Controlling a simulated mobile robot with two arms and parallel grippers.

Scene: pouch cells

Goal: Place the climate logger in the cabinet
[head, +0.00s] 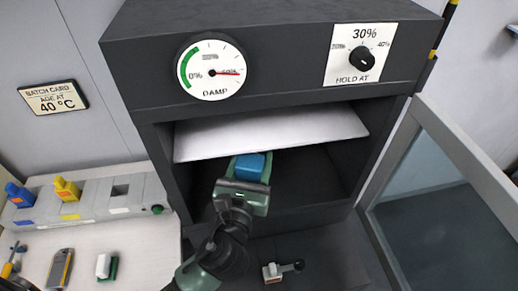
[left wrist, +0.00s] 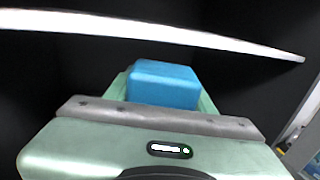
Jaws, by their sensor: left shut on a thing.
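The dark cabinet (head: 270,50) stands open, with a white shelf (head: 270,133) across its upper inside and a dark space below. My left gripper (head: 249,170) is at the opening, below the shelf, shut on a small blue box (head: 250,166), which I take to be the climate logger. In the left wrist view, the blue box (left wrist: 163,84) sits between the green fingers (left wrist: 118,88), with the white shelf edge (left wrist: 150,30) above it. The box's underside is hidden. My right gripper is not in view.
The glass door (head: 440,200) is swung open at the right. A damp gauge (head: 211,70) and a dial (head: 361,60) are on the cabinet front. A grey rack (head: 95,200) with blue and yellow items stands at the left. A small white-and-black fitting (head: 283,270) is below the opening.

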